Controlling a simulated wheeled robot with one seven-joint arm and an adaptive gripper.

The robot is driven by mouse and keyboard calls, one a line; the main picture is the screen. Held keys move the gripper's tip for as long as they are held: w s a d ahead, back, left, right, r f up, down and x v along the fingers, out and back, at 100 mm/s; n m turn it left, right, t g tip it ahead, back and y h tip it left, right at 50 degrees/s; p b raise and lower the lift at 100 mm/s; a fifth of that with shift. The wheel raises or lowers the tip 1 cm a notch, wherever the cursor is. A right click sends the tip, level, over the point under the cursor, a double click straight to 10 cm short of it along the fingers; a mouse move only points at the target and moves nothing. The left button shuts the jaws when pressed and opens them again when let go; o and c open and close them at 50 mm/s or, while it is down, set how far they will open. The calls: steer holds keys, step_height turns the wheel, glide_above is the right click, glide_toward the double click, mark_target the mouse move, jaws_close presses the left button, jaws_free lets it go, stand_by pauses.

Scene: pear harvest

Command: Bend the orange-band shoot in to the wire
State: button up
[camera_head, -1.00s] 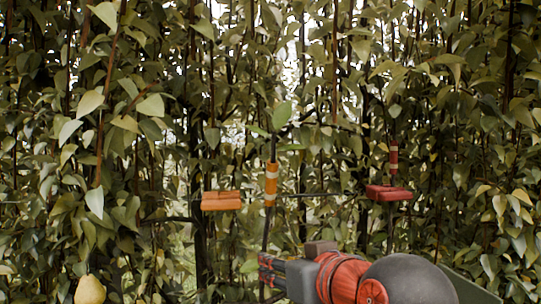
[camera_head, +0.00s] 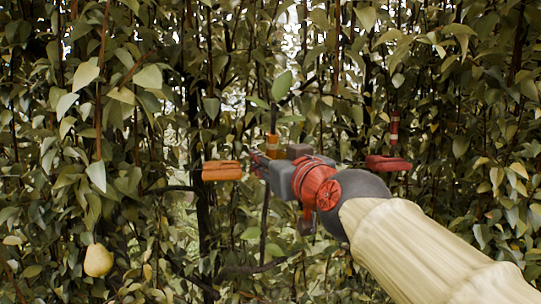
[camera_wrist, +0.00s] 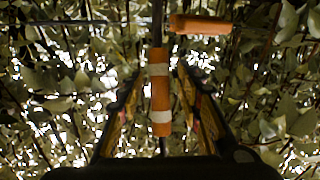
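The orange-band shoot (camera_wrist: 159,95) stands upright in the wrist view, with an orange sleeve and pale bands. Its sleeve top (camera_head: 272,147) shows in the head view behind my gripper, which hides the lower sleeve. My gripper (camera_wrist: 160,72) is open, one finger on each side of the sleeve, with visible gaps. The gripper (camera_head: 262,166) also shows in the head view. An orange clip (camera_head: 221,170) sits just left of it; the clip (camera_wrist: 200,24) is at upper right in the wrist view. The thin dark wire (camera_wrist: 80,21) runs level near the top of the wrist view.
A red clip (camera_head: 388,163) and a red-banded shoot (camera_head: 394,128) stand right of my gripper. A yellow pear (camera_head: 98,260) hangs at lower left. Dense leaves and dark stems surround the shoot.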

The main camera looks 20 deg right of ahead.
steer(key=shift+w, duration=0.1)
steer(key=shift+c, duration=1)
jaws_close()
